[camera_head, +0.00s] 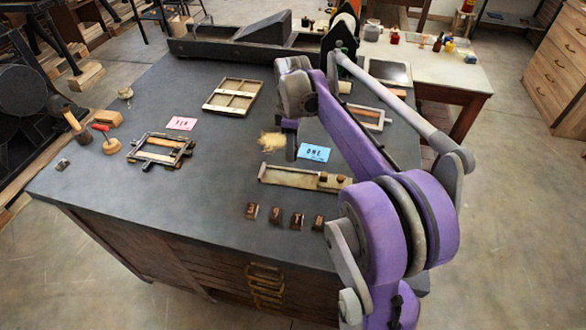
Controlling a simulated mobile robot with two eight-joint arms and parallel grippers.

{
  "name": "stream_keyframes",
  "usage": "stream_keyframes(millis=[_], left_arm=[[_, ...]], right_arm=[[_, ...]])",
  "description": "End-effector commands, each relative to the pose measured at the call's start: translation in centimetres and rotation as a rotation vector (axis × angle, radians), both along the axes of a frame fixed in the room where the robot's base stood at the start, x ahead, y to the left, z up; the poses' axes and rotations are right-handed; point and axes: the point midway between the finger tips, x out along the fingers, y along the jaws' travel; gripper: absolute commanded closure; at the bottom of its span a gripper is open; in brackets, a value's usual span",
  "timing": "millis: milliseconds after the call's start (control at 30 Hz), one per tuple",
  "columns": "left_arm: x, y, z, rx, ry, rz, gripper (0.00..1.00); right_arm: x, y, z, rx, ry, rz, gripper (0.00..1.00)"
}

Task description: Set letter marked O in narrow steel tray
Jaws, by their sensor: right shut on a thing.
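The narrow steel tray (284,178) lies on the dark bench top. Two small brown blocks (323,177) sit at its right part. A row of several small dark brown type blocks (275,215) stands in front of the tray; their letters are too small to read, so I cannot tell which is O. My right gripper (291,151) points down behind the tray, left of a blue card (315,153) reading ONE. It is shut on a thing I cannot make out. My left gripper is not in view.
A straw-coloured tuft (271,141) lies left of my right gripper. A metal frame (160,150), a pink card (182,123), a divided wooden tray (233,95) and a mallet (72,125) are on the bench. The front left of the bench top is mostly clear.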

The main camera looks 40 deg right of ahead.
Motion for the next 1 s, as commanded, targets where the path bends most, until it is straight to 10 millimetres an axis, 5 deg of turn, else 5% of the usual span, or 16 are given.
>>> stream_keyframes(millis=[200,600,1000], left_arm=[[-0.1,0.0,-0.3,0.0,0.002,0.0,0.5],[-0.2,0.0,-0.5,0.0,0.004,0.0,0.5],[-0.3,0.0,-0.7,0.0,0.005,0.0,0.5]], right_arm=[[0.0,0.0,-4.0,0.0,0.0,0.002,1.0],[0.0,0.0,-8.9,0.0,0.0,0.001,1.0],[-0.1,0.0,-9.9,0.001,0.001,0.0,1.0]])
